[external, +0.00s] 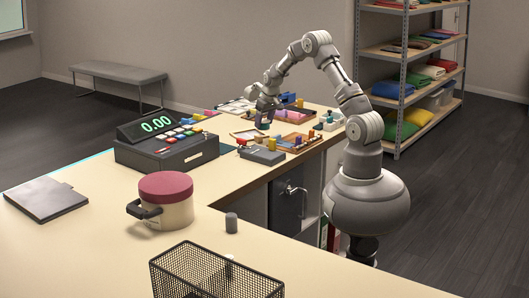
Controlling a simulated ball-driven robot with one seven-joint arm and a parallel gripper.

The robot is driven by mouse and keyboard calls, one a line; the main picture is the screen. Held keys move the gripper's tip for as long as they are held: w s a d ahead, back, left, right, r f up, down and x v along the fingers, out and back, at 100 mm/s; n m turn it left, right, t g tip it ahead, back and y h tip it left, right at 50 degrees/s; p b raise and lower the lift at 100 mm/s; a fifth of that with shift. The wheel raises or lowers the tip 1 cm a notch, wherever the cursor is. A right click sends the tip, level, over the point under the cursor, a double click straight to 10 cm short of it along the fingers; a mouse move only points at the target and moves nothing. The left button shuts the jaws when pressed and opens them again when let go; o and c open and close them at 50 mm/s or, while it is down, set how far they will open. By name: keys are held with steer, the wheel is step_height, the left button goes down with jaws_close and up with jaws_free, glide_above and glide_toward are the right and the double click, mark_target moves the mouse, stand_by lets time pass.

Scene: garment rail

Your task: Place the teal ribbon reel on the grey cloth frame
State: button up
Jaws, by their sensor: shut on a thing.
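My gripper (263,115) is above the far part of the counter, pointing down. It is shut on a small dark bluish thing (263,123), too small here to tell whether it is the teal ribbon reel. A pale flat frame (236,105) with a dark edge lies at the far left of the gripper. I cannot tell whether it is the grey cloth frame. Small teal and white items (328,121) stand at the counter's right edge, to the right of the gripper.
A wooden-edged tray (248,136) and a tray of small items (298,142) lie near the gripper. A grey device (262,155) and a cash register (166,145) stand nearer. A red-lidded pot (165,200) and wire basket (213,273) are in front.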

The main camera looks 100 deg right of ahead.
mark_target(263, 120)
steer(key=w+d, duration=0.1)
steer(key=d, duration=0.1)
steer(key=w+d, duration=0.1)
steer(key=shift+w+d+f, duration=0.2)
steer(key=shift+d, duration=0.2)
steer(key=shift+f+b, duration=0.75)
steer(key=shift+f, duration=1)
steer(key=shift+f, duration=0.15)
steer(key=o, duration=1)
steer(key=shift+o, duration=0.2)
steer(key=p+v, duration=0.2)
steer(key=v, duration=1)
steer(key=shift+p, duration=0.35)
